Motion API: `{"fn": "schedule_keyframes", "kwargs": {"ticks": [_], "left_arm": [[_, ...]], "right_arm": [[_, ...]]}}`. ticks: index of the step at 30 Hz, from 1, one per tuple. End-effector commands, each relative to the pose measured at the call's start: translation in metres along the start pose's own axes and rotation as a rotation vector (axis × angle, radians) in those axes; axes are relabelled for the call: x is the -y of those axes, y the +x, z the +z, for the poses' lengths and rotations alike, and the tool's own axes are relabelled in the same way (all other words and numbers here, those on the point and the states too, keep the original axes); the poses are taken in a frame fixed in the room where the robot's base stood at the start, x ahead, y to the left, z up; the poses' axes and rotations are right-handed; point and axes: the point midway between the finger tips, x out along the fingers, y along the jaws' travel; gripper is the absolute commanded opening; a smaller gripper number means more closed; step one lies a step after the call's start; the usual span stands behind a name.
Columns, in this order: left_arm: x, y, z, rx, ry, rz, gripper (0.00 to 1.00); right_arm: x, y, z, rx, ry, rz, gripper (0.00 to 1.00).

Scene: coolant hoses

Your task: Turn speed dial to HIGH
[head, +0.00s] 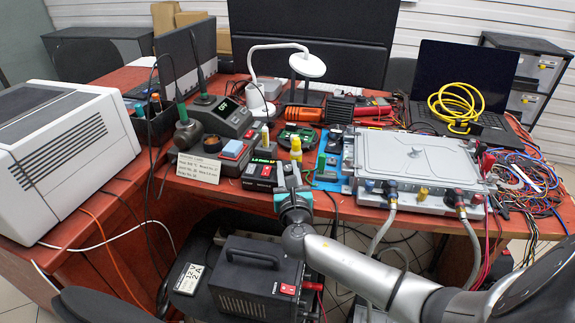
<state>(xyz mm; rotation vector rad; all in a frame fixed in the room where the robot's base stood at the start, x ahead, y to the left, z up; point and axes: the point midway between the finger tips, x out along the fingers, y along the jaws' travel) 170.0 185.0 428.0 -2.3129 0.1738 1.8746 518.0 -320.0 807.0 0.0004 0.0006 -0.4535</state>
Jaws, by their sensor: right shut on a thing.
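My right gripper (289,172) is in the head view near the middle, its arm coming in from the lower right. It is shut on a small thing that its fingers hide. The fingertips are at the right end of a small dark control box (260,176) with red switches and a white label, at the table's front edge. No speed dial or HIGH mark can be made out; the view is too small and the gripper covers that spot. My left gripper is not in view.
A grey metal plate (420,160) with hose fittings stands right of the gripper. A white machine (60,150) is at left. A black power unit (255,280) sits below the table.

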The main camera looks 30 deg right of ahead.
Motion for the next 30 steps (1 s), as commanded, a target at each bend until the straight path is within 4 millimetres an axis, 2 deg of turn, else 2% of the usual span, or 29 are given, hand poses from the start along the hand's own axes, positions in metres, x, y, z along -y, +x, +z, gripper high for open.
{"fn": "schedule_keyframes", "kwargs": {"ticks": [6,11,21,30], "left_arm": [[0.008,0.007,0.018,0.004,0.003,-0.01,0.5],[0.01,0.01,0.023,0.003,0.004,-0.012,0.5],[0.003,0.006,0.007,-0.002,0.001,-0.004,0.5],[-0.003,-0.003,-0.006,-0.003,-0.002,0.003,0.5]], "right_arm": [[-0.003,0.0,0.001,-0.004,0.005,-0.165,0.0],[-0.003,0.0,0.0,-0.003,0.003,-0.313,0.0],[-0.002,0.0,-0.001,-0.001,0.001,-0.566,0.0],[-0.001,0.0,-0.001,0.001,0.0,-0.681,0.0]]}}
